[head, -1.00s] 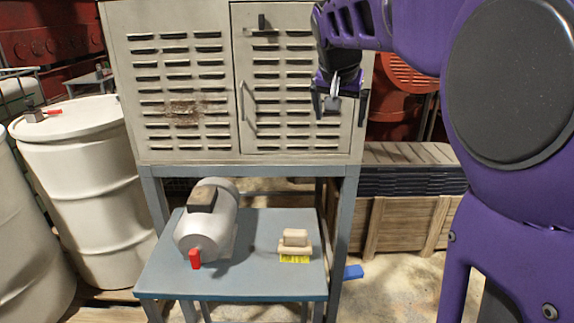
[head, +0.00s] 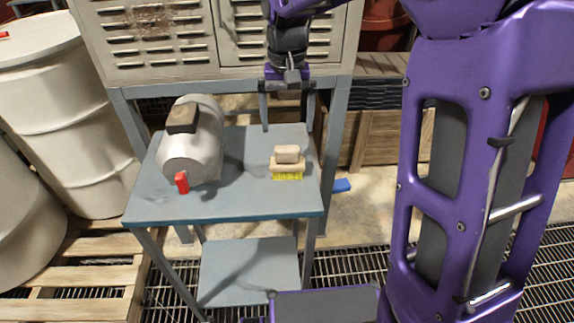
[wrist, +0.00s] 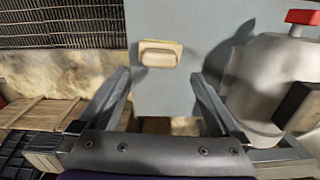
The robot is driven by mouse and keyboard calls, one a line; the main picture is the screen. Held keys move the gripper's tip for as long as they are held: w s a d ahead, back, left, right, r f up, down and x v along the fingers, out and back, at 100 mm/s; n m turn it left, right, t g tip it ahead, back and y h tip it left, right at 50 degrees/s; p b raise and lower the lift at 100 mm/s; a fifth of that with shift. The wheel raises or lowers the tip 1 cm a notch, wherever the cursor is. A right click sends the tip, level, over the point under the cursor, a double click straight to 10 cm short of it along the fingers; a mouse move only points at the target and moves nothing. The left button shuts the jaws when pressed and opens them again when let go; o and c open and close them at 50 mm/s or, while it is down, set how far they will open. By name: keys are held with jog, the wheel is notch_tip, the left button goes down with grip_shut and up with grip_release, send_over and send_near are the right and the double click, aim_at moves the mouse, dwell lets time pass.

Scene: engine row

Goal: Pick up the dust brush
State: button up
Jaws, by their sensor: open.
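The dust brush (head: 287,160) has a beige block-like body and handle with yellow along its front lower edge. It rests on the right part of the blue-grey table (head: 240,200). In the wrist view the brush (wrist: 160,54) lies just beyond the fingertips, centred between them. My gripper (head: 285,117) is open and empty, pointing down above and apparently a little behind the brush. Both fingers of my gripper (wrist: 160,78) show spread apart in the wrist view. Nothing hides the brush.
A grey motor-like cylinder (head: 195,145) with a red tip and dark top block stands left of the brush on the table. A louvred cabinet (head: 165,50) rises behind. A blue object (head: 341,185) lies beyond the table's right edge. White drums (head: 65,110) stand at left.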

aim_at(287, 147)
notch_tip(287, 147, down, 8)
jog(key=shift+w+b, duration=0.1)
jog(key=shift+b, duration=0.55)
jog(key=c, duration=1.4)
jog(key=shift+r, duration=0.15)
notch_tip(287, 147, up, 10)
jog(key=shift+f+p, duration=0.1)
jog(key=shift+p, duration=0.85)
